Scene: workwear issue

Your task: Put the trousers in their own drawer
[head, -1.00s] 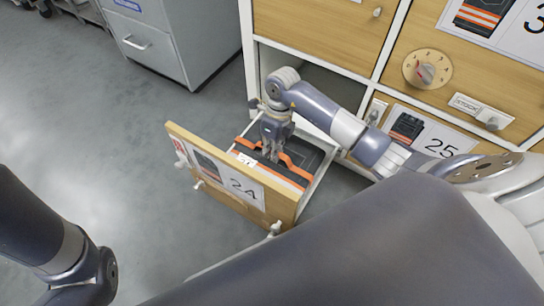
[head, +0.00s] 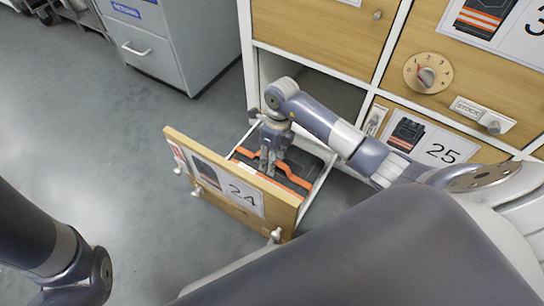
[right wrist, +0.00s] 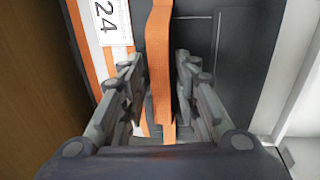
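The trousers are a dark folded garment (head: 295,165) with orange bands, lying in the pulled-out drawer with the front marked 24 (head: 276,216). The picture on that front shows dark trousers. My right gripper (head: 268,170) points down inside the drawer, over the garment. In the right wrist view the trousers (right wrist: 222,75) carry a white tag reading 24 (right wrist: 112,22) and an orange strap. My right gripper's fingers (right wrist: 158,75) are apart there, with the strap (right wrist: 158,60) between them and gaps on both sides. My left gripper is out of the picture; only my left arm shows.
A closed drawer marked 25 (head: 440,150) is right of the open one, with a numbered dial (head: 427,73) above it. A grey metal cabinet (head: 165,50) stands at the back left. The floor left of the open drawer is clear.

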